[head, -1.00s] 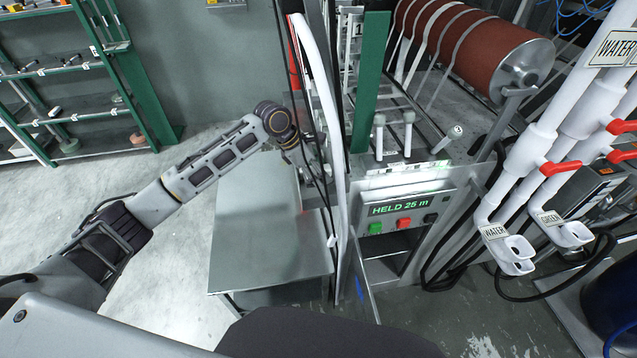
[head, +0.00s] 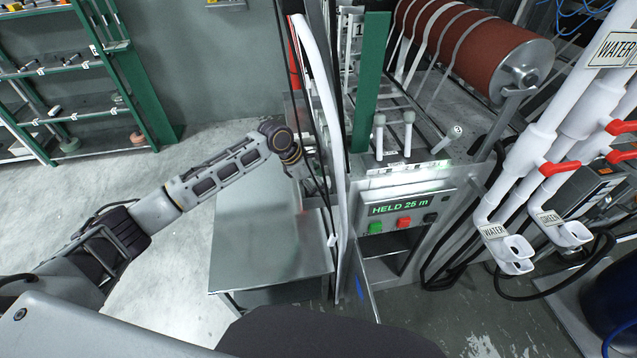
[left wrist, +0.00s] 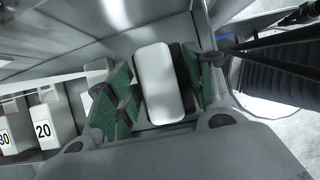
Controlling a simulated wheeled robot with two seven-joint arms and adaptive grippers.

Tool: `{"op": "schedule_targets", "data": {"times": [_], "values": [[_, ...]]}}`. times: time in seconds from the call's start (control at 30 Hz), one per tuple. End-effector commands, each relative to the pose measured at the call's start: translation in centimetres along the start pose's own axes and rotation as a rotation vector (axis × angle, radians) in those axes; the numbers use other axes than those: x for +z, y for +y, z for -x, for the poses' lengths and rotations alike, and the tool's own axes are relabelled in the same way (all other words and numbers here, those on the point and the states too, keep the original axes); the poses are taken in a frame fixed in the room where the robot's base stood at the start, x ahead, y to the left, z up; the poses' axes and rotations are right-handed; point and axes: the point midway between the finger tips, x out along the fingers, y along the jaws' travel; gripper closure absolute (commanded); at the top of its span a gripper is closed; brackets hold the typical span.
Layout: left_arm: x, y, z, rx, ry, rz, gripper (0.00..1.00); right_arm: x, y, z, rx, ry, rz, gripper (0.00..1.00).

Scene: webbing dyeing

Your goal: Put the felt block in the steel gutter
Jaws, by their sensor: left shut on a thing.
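In the left wrist view, my left gripper (left wrist: 150,88) has its green-padded fingers shut on a pale, rounded block with a dark side, which I take for the felt block (left wrist: 158,84). Grey steel surfaces lie close beyond it; I cannot tell which of them belongs to the steel gutter, or whether the block touches any. In the head view my left arm reaches in beside the machine, and its gripper is mostly hidden behind the white hose and dark cables. The block cannot be made out there. My right gripper is not in view.
White numbered tags (left wrist: 46,128) stand close at the left of the wrist view. The white hose (head: 335,140) and cables hang beside my left wrist. A steel table (head: 265,260) lies below the arm, and a control panel (head: 405,210) stands to the right.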

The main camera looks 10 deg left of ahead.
Motion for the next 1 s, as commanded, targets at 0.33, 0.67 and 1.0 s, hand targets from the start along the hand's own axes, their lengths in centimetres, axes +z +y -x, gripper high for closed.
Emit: {"op": "schedule_targets", "data": {"times": [0.33, 0.67, 1.0], "values": [[-0.08, 0.01, -0.17, 0.001, -0.001, -0.001, 0.76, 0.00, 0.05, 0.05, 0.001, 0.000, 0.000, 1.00], [-0.15, 0.01, -0.30, 0.001, -0.001, -0.001, 0.38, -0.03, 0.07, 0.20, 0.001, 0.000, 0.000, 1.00], [-0.12, 0.03, -0.21, 0.001, -0.001, -0.001, 0.38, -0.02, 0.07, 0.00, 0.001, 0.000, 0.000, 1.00]]}}
